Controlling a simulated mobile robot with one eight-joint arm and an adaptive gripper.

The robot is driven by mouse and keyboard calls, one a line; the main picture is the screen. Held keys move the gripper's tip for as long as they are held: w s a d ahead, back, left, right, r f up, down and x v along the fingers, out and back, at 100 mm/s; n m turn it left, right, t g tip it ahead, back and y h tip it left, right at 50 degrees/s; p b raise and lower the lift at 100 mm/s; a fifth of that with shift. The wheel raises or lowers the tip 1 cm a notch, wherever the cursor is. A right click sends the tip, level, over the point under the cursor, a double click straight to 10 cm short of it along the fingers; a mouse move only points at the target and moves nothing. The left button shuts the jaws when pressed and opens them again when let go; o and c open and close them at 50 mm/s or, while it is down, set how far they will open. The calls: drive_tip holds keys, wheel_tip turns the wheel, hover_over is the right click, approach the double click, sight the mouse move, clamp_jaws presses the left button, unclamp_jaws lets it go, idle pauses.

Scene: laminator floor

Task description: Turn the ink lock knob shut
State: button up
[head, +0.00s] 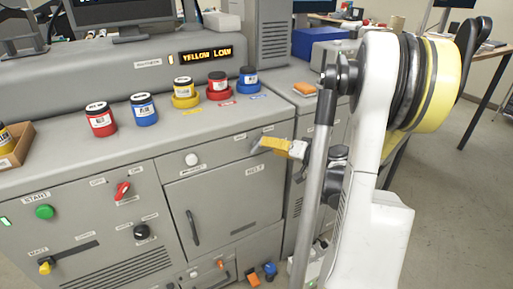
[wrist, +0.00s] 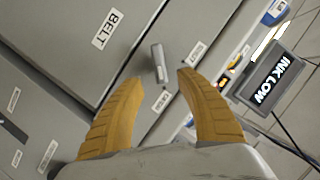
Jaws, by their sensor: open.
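A small grey bar-shaped knob (wrist: 158,62) stands out from the grey machine front in the wrist view, between two small labels too blurred to read. I cannot confirm that it is the ink lock knob. My gripper (wrist: 163,76) is open, its two yellow fingertips apart on either side of the knob's near end. I cannot tell whether either finger touches it.
The machine front also has a white round knob (head: 191,159), a red switch (head: 122,190) and a door handle (head: 192,228). Several ink jars stand on top, including a red one (head: 100,119). A display (head: 206,54) reads YELLOW LOW. An INK LOW sign (wrist: 268,82) stands right of my fingers.

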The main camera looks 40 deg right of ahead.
sight(260, 146)
drive_tip(key=b+x, duration=0.1)
drive_tip(key=x, duration=0.4)
drive_tip(key=shift+w, duration=0.35)
clamp_jaws()
